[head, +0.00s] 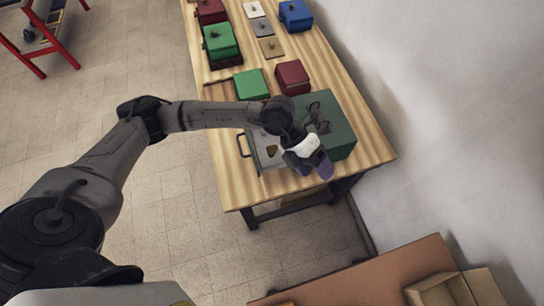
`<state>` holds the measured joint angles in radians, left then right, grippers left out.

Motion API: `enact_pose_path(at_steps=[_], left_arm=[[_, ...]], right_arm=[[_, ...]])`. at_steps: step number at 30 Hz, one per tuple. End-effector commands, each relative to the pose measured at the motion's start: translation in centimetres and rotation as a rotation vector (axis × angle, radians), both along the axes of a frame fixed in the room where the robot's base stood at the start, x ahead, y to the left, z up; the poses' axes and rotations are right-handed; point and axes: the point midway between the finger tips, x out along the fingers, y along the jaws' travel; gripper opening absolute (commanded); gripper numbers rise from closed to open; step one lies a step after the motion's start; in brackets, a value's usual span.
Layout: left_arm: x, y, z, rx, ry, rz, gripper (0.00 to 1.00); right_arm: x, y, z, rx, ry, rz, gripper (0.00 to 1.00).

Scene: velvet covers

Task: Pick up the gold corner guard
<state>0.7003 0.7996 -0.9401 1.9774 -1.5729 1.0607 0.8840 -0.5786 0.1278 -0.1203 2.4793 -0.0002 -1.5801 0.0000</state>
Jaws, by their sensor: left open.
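A small brownish-gold piece (271,150), which looks like the gold corner guard, lies on a grey tray (262,160) near the table's front end. My left gripper (314,169) is open, above the table's front end, to the right of the gold piece and apart from it. Its wrist hides part of the tray and part of a dark green box (341,135). Nothing shows between its fingers. My right gripper is not in view.
The wooden table (228,186) also bears a green block (251,84), a dark red block (292,77) and several lidded boxes and small plates farther back. A wall (450,110) runs along the right. Open cardboard boxes (440,290) stand at the bottom right.

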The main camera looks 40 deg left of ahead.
Motion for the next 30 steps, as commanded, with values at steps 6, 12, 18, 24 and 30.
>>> enact_pose_path(at_steps=[6, 12, 18, 24, 30], left_arm=[[3.3, 11.2, -5.2, 0.549, 0.022, 0.073, 0.69], [4.3, 16.7, -5.5, 0.788, 0.049, 0.152, 0.69], [4.4, 18.2, -7.6, 0.85, 0.063, 0.176, 0.69], [4.4, 18.2, -11.0, 0.85, 0.062, 0.175, 0.69], [4.5, 18.2, -13.2, 0.847, 0.06, 0.175, 0.69]], right_arm=[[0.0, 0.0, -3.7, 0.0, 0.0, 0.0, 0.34], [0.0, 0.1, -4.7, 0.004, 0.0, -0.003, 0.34], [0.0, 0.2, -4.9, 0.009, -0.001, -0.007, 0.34], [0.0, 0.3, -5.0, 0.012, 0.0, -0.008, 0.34], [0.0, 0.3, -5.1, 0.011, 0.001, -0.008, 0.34]])
